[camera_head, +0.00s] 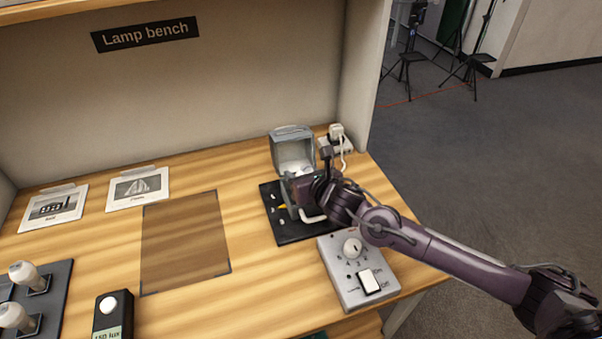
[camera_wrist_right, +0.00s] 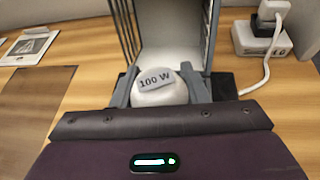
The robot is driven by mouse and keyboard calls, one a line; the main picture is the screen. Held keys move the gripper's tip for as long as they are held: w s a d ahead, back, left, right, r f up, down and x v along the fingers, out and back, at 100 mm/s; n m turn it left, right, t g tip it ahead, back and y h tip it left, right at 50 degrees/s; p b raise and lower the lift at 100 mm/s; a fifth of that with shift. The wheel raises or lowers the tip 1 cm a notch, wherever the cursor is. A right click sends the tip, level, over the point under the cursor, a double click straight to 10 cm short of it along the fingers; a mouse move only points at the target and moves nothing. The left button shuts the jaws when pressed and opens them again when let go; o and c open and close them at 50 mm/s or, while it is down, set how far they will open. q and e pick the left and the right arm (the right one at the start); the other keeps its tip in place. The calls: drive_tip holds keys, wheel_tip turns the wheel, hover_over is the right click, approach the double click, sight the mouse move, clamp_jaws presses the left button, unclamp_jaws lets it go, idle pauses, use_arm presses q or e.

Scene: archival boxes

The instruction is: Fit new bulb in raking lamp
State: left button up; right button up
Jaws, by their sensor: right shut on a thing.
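The raking lamp (camera_head: 292,138) is a grey open-fronted housing on a black base (camera_head: 280,236) at the back right of the bench. Its pale interior and side fins (camera_wrist_right: 126,30) show in the right wrist view. My right gripper (camera_head: 306,190) is at the lamp's front and hides much of it. In the right wrist view its two grey fingers are shut on a white round bulb (camera_wrist_right: 158,96) marked "100 W". The bulb is in front of the housing's opening; its far end is hidden, so I cannot tell whether it touches a socket. My left gripper is out of view.
A control box (camera_head: 349,288) with dial and rocker switch stands in front of the lamp. A white plug (camera_head: 337,131) sits in a power strip behind. Left are a dark tray (camera_head: 59,290) with white bulbs, a black box (camera_head: 112,326) and two cards. The brown square (camera_head: 185,240) is bare.

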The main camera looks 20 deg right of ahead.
drive_tip(key=shift+f, duration=0.3)
drive_tip(key=o, duration=0.7)
drive_tip(key=shift+s, duration=0.1)
drive_tip(key=shift+p+v, duration=0.3)
drive_tip(key=shift+v, duration=1)
drive_tip(key=shift+p+v, duration=0.3)
drive_tip(key=shift+v, duration=1)
drive_tip(key=shift+p+v, duration=0.3)
drive_tip(key=shift+v, duration=2.6)
